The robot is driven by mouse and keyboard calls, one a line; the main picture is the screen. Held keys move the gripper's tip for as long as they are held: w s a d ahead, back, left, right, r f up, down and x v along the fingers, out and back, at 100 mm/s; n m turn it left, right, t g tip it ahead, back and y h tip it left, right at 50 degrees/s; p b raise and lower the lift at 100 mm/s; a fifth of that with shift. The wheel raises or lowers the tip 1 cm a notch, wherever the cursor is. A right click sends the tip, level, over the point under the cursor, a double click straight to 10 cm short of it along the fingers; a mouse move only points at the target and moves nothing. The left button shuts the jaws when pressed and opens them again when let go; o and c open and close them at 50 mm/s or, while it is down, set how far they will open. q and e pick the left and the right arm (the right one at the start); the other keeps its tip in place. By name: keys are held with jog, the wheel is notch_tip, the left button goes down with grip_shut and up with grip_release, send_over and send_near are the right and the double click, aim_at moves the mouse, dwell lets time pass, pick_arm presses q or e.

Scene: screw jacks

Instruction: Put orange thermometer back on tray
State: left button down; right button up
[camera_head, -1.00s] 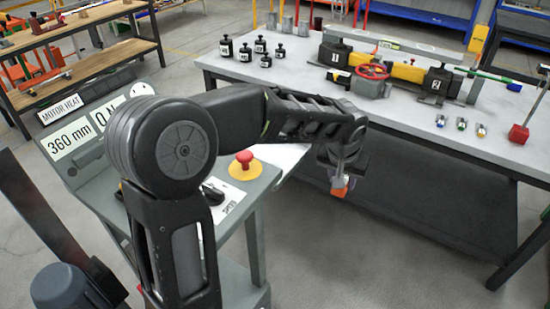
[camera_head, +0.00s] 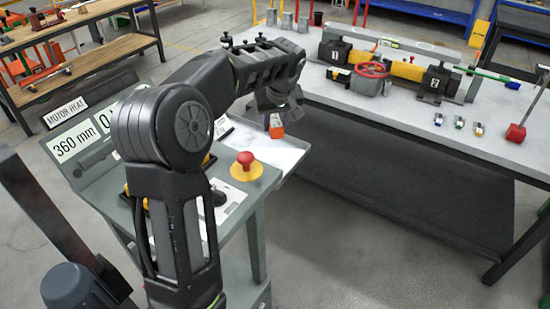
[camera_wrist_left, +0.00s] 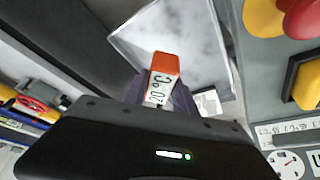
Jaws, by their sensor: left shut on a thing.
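The orange thermometer (camera_head: 276,125) is held in my left gripper (camera_head: 277,113), which is shut on it. In the left wrist view the thermometer (camera_wrist_left: 163,74) has an orange end and a white face marked with °C, between the fingers. The white tray (camera_head: 262,150) is at the right side of the grey control console. The thermometer is above the tray's far right part in the head view, apart from its surface as far as I can tell. The tray (camera_wrist_left: 190,40) also shows beyond the thermometer in the left wrist view. My right gripper is not in view.
The console (camera_head: 235,210) carries a red emergency button (camera_head: 245,158) on a yellow base, just left of the tray. A grey workbench (camera_head: 405,125) with a red handwheel (camera_head: 373,69) and jack parts stands at the right. Open floor lies between them.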

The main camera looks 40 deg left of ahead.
pick_arm(q)
send_over(274, 157)
jog(key=d, duration=0.1)
jog(key=shift+s+f, duration=0.2)
jog(key=shift+f, duration=1.05)
jog(key=shift+s+f, duration=0.2)
jog(key=shift+f, duration=1)
notch_tip(274, 157, down, 4)
jog(key=shift+f+p, duration=0.2)
jog(key=shift+p, duration=0.4)
jog(key=shift+f, duration=0.3)
jog(key=shift+f, duration=0.15)
jog(key=c, duration=1)
grip_release()
